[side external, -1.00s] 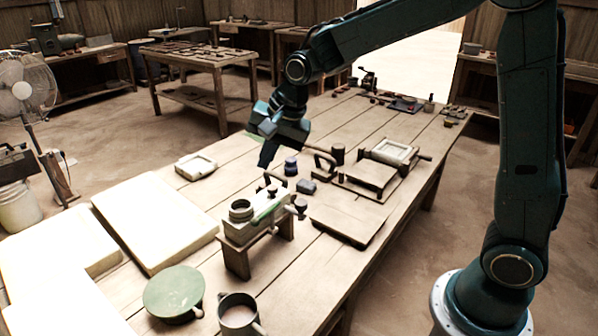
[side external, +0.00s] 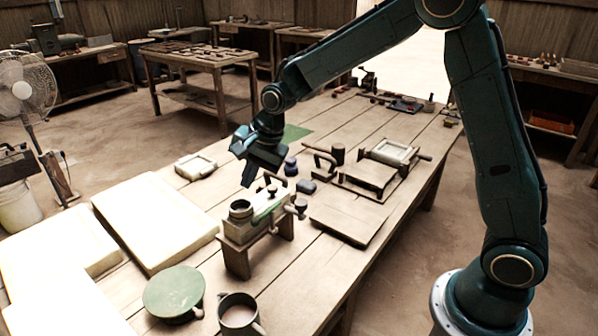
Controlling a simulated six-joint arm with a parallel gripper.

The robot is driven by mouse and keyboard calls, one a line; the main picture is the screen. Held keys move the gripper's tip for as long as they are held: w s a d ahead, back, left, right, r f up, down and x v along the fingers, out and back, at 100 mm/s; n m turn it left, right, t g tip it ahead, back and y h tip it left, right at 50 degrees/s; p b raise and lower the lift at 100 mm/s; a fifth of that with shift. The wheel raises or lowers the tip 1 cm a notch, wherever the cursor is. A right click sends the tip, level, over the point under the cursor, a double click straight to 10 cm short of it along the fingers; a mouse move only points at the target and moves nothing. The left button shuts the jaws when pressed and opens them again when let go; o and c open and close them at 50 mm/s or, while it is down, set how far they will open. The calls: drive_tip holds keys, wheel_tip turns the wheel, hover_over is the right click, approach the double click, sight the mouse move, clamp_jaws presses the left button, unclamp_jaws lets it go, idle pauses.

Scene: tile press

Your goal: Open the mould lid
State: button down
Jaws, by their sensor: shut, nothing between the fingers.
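My gripper (side external: 249,178) is shut and empty, fingers pointing down. In the picture it is just above the back of a pale, boxy device (side external: 258,213) on a low wooden stand. A gap appears between fingertips and device, but its depth is unclear. The device has a round dark-rimmed opening (side external: 240,208), a green strip on top and dark knobs. To its right a wooden board carries a flat dark plate (side external: 370,175), with a pale framed mould (side external: 394,152) behind it and a curved handle at the left. I cannot tell for certain which part is the mould lid.
Large pale slabs (side external: 155,220) fill the left. A round green turntable (side external: 173,292) and a mug (side external: 239,314) stand in front. Small dark jars (side external: 291,166) stand close to my gripper. A green mat (side external: 297,132) lies behind.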

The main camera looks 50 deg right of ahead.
drive_tip(key=shift+x, duration=3.65)
drive_tip(key=shift+w+r+g, duration=0.25)
drive_tip(key=shift+w+g, duration=0.35)
drive_tip(key=shift+g, duration=0.1)
drive_tip(key=shift+w+r+g, duration=0.15)
drive_tip(key=shift+w+g, duration=0.45)
drive_tip(key=shift+g, duration=0.2)
drive_tip(key=w+f, duration=0.4)
drive_tip(key=w, duration=0.5)
drive_tip(key=shift+w+f, duration=0.2)
drive_tip(key=shift+f, duration=0.05)
drive_tip(key=c, duration=2.2)
unclamp_jaws()
drive_tip(key=r, duration=0.4)
drive_tip(key=s+d+r, duration=0.1)
drive_tip(key=r, duration=0.4)
drive_tip(key=d+r, duration=0.1)
drive_tip(key=r, duration=0.3)
drive_tip(key=shift+s+r, duration=0.2)
drive_tip(key=shift+r, duration=0.1)
